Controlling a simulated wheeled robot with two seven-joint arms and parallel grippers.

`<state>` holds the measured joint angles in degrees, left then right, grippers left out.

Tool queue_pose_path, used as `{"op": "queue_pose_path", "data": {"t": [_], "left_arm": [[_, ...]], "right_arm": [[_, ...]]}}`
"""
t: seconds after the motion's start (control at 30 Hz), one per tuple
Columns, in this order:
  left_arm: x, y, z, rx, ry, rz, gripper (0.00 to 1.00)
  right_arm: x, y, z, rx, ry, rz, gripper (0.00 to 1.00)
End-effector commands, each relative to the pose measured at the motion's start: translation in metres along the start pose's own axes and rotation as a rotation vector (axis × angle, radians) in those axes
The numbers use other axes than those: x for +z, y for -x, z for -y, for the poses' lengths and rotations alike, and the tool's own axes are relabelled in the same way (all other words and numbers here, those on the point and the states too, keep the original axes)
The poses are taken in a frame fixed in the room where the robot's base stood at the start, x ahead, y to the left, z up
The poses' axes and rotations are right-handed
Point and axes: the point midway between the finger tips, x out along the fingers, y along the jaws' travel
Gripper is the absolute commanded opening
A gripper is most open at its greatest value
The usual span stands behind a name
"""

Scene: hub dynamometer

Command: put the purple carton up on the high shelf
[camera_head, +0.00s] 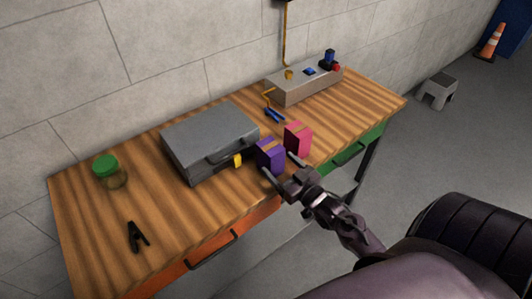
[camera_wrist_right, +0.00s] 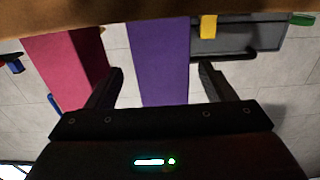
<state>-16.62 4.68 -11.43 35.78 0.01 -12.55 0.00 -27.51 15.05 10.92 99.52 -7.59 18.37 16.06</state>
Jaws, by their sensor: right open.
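The purple carton (camera_head: 270,157) stands upright near the front edge of the wooden table, beside the grey case. My right gripper (camera_head: 279,167) is open in front of it. In the right wrist view the purple carton (camera_wrist_right: 158,62) shows between and beyond the two fingers of my right gripper (camera_wrist_right: 160,82), with a gap on each side. I cannot tell how far the fingertips reach along it. My left gripper is not in view. No high shelf shows in these views.
A pink carton (camera_head: 298,139) stands close to the right of the purple one. The grey case (camera_head: 208,137) lies to the left. A green-lidded jar (camera_head: 109,171), a black clamp (camera_head: 137,237) and a grey control box (camera_head: 304,84) are on the table (camera_head: 200,208). A stool (camera_head: 437,92) stands on the floor.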

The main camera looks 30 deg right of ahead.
Motion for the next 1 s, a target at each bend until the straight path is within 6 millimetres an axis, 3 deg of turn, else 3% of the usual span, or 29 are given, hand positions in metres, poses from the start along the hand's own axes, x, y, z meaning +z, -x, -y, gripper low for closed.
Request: {"op": "queue_pose_path", "data": {"t": [0.1,0.23,0.5,0.8,1.0], "left_arm": [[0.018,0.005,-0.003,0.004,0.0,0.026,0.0],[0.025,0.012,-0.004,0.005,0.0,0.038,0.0],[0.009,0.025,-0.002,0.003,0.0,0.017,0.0],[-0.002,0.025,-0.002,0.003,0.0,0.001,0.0],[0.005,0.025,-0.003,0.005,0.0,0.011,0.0]], "right_arm": [[-0.002,-0.014,0.0,0.0,0.001,-0.001,0.76],[-0.005,-0.028,0.001,0.0,0.0,0.0,0.76],[-0.006,-0.063,0.002,0.001,0.0,0.001,0.76],[-0.004,-0.069,0.003,0.0,0.001,0.002,0.76],[-0.004,-0.069,0.003,0.0,0.0,0.002,0.53]]}}
